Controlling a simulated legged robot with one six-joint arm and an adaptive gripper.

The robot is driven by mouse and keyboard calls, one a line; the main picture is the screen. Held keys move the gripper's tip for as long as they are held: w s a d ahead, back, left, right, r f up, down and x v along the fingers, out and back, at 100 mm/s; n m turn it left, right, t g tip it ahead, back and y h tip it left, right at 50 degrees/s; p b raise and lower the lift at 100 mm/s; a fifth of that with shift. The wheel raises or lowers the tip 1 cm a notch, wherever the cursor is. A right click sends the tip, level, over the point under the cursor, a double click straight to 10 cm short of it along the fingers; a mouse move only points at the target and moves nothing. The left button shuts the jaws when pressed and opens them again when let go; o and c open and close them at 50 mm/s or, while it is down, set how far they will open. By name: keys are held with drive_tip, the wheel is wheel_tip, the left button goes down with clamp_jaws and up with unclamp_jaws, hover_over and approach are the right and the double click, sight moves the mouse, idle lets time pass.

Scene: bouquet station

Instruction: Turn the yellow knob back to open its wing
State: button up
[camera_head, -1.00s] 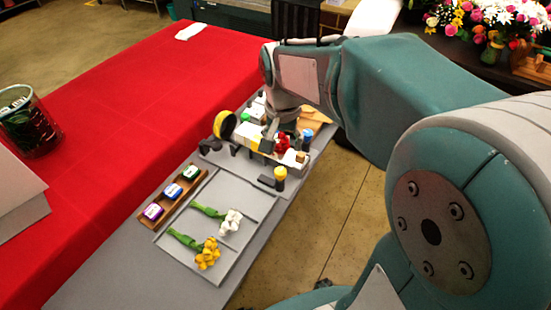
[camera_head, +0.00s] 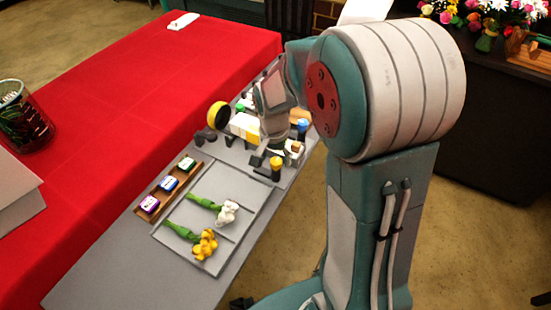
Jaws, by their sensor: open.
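The yellow knob (camera_head: 276,164) is a yellow cap on a dark post, at the front right corner of a grey fixture. My gripper (camera_head: 261,154) points down over the fixture, just left of the yellow knob. It is open, with its fingers small and partly lost against the dark parts. I cannot tell whether it touches the knob. A blue-capped knob (camera_head: 303,125) stands behind to the right and a green-capped one (camera_head: 240,106) behind to the left. My wrist hides the middle of the fixture, and I cannot make out the yellow knob's wing.
A grey tray (camera_head: 240,232) in front holds a white flower (camera_head: 227,212) and a yellow flower (camera_head: 205,243).

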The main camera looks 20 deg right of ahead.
drive_tip(key=shift+f, duration=0.4)
clamp_jaws()
